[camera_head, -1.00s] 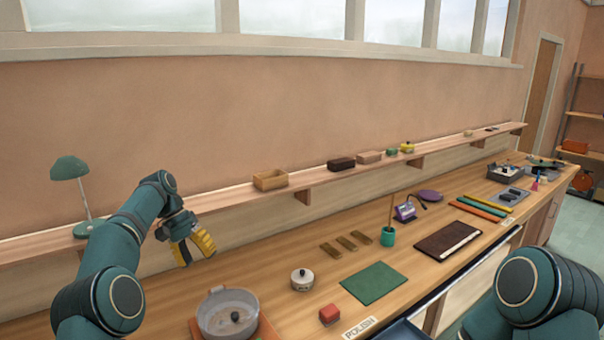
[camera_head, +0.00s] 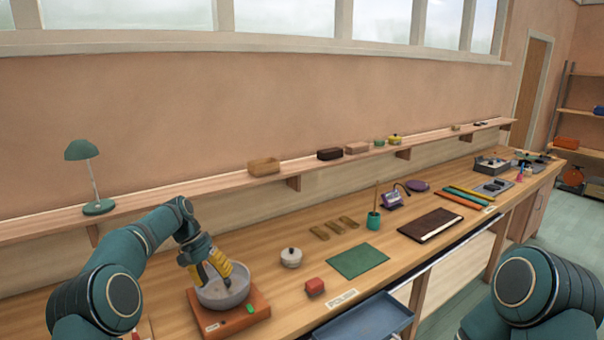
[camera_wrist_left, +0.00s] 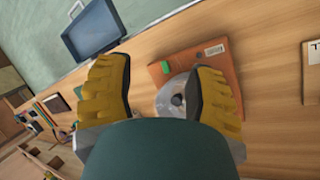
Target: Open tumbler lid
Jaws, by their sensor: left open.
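The tumbler (camera_head: 238,297) is a round grey bowl-like vessel on a reddish-brown wooden base (camera_head: 258,312) at the near left of the bench. In the left wrist view its pale lid (camera_wrist_left: 168,92) shows with a dark knob (camera_wrist_left: 178,100) in the middle. My left gripper (camera_head: 213,272), with yellow ridged fingers, is pointed down at the tumbler. In the left wrist view its fingers (camera_wrist_left: 160,85) are wide apart, with the lid seen between and beyond them. Nothing is held. The fingers hide part of the lid. My right gripper is out of view.
A green mat (camera_head: 358,261) lies farther right. A blue tray (camera_head: 362,322) juts out at the front edge. A green lamp (camera_head: 92,180) stands on the back shelf.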

